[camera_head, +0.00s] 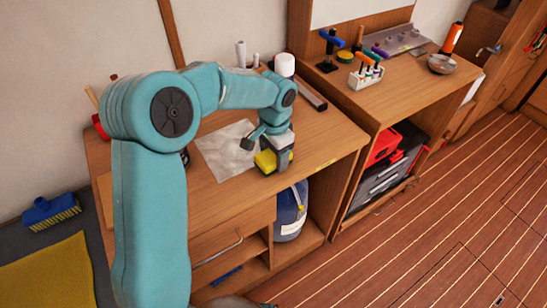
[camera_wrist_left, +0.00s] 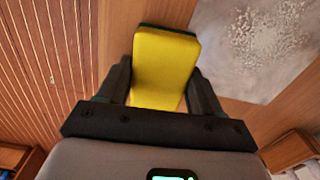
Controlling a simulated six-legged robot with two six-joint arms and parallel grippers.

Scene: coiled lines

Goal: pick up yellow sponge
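The yellow sponge (camera_head: 265,161), with a dark green layer, is at the left wooden desk, right of a pale sheet. In the left wrist view the sponge (camera_wrist_left: 163,62) lies between the two dark fingers of my left gripper (camera_wrist_left: 160,85) and extends past their tips. In the head view my left gripper (camera_head: 265,150) is over the sponge, with one finger in front of it and one at its far left. The fingers are spread about as wide as the sponge; whether both press on it is unclear. My right gripper is not in view.
The pale sheet (camera_head: 223,158) lies on the desk (camera_head: 325,140). A white-topped container (camera_head: 285,66) stands at the back. A blue jug (camera_head: 289,212) is on the shelf below. A second bench (camera_head: 415,82) holds a tool rack (camera_head: 367,72) and a bowl (camera_head: 441,64). Open floor lies right.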

